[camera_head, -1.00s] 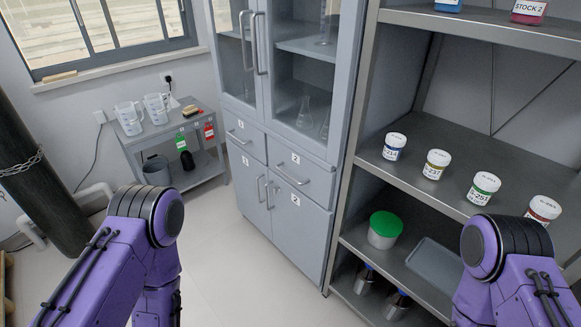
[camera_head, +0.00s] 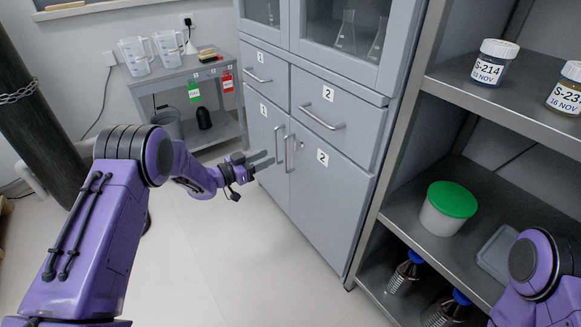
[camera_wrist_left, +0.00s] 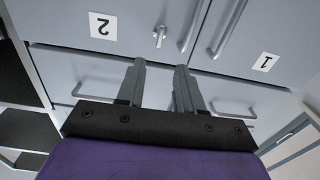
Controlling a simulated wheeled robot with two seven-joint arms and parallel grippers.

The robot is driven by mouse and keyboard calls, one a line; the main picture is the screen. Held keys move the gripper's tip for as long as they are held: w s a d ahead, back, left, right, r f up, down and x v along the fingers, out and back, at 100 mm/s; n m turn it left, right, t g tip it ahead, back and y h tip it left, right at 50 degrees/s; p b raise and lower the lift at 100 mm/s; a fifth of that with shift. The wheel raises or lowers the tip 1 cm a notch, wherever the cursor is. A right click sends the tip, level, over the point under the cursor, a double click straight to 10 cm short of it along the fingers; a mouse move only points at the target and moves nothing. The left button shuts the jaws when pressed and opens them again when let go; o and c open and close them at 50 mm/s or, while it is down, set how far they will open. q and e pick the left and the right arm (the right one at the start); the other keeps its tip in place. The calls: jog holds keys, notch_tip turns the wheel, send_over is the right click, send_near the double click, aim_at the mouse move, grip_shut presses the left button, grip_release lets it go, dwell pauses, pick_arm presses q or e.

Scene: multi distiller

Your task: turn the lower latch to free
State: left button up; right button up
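The lower latch is a small silver piece on the lower cabinet door 2 (camera_head: 325,200), beside the door handles. In the left wrist view the latch (camera_wrist_left: 160,36) shows near the top centre, with the picture upside down. In the head view it is a small spot (camera_head: 299,145) just right of the handles. My left gripper (camera_head: 272,158) is in front of the lower doors, fingers pointing at them. In the left wrist view its fingers (camera_wrist_left: 160,66) are apart, with nothing between them, and short of the latch. My right gripper is out of view.
Two vertical door handles (camera_head: 281,146) stand close to the latch. Drawers 1 and 2 (camera_head: 338,112) with bar handles are above. A metal shelf (camera_head: 495,198) with jars and a green-lidded tub (camera_head: 447,208) is at the right. The floor before the cabinet is clear.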

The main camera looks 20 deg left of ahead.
aim_at(295, 143)
pick_arm(q)
jog(key=b+x, duration=0.1)
jog(key=x, duration=0.4)
jog(key=b+x, duration=0.1)
jog(key=x, duration=0.4)
jog(key=shift+w+d+r, duration=0.2)
grip_shut()
